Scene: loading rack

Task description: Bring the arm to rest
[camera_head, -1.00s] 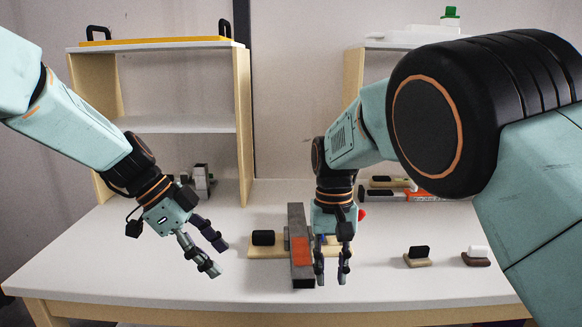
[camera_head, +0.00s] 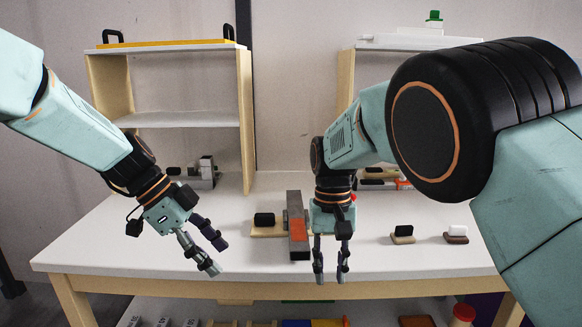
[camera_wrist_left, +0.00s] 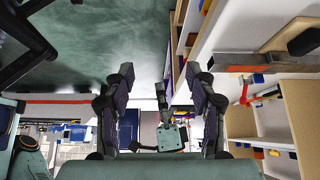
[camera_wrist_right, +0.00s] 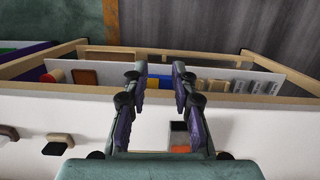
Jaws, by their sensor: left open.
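My left gripper (camera_head: 213,257) hangs at the left over the table's front area, fingers apart and empty. It also shows open in the left wrist view (camera_wrist_left: 160,82). My right gripper (camera_head: 331,277) points down, fingers apart with nothing between them; its tips overlap the table's front edge in the head view. In the right wrist view (camera_wrist_right: 155,75) its fingers are also apart. A grey bar with an orange patch (camera_head: 298,222) lies across a wooden board with a black block (camera_head: 264,220), just left of the right gripper and apart from it.
The white table (camera_head: 130,240) has free room at its left front. A wooden shelf (camera_head: 245,120) stands at the back left. Two small blocks on bases, black-topped (camera_head: 403,233) and white-topped (camera_head: 456,234), stand at the right. Storage bins (camera_head: 300,323) show below the table.

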